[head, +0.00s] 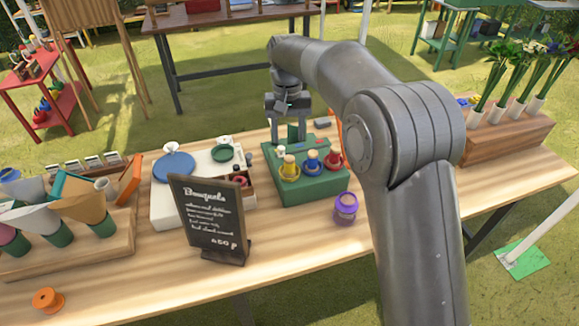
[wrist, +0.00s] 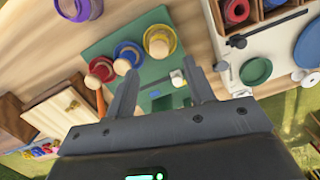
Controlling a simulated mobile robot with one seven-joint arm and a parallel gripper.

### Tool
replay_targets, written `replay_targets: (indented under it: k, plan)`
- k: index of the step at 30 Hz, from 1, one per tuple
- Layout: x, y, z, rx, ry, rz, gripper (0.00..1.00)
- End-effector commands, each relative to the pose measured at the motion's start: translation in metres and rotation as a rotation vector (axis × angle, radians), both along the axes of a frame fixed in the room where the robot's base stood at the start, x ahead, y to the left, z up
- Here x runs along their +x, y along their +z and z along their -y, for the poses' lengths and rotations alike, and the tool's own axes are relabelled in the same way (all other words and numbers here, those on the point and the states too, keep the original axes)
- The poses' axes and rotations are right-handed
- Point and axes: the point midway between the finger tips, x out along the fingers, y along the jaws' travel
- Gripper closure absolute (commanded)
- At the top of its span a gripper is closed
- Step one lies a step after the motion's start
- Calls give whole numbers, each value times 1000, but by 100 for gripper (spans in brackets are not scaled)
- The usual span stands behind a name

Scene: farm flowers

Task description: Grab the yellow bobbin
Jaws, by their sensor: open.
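The yellow bobbin (head: 289,170) stands on the front left of a green stand (head: 310,190), with a pale wooden knob on top. In the wrist view the yellow bobbin (wrist: 160,40) is ahead of my fingers, apart from them. A blue bobbin (head: 312,164) and a red bobbin (head: 334,161) stand to its right in the head view. My gripper (wrist: 160,80) is open, with nothing visible between its fingers. In the head view my gripper (head: 289,122) hangs at the rear of the stand, behind the yellow bobbin.
A purple bobbin (head: 346,206) stands on the wooden table in front of the stand. A chalkboard sign (head: 210,220) stands front left, near a white tray (head: 170,207). An orange spool (head: 47,300) lies at the far left. Table right of the purple bobbin is partly hidden by my arm.

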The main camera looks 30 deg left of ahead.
Motion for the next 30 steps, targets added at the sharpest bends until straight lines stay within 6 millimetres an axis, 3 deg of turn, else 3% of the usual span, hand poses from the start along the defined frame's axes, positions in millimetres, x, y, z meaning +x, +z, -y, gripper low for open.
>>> replay_targets:
  k: [6,14,21,30]
  plan:
    - [-4,-35,3,-4,0,-4,51]
    - [-4,-57,4,-3,-1,-2,51]
    - [-4,-92,6,-3,0,-3,51]
    - [-5,-104,6,-1,0,0,51]
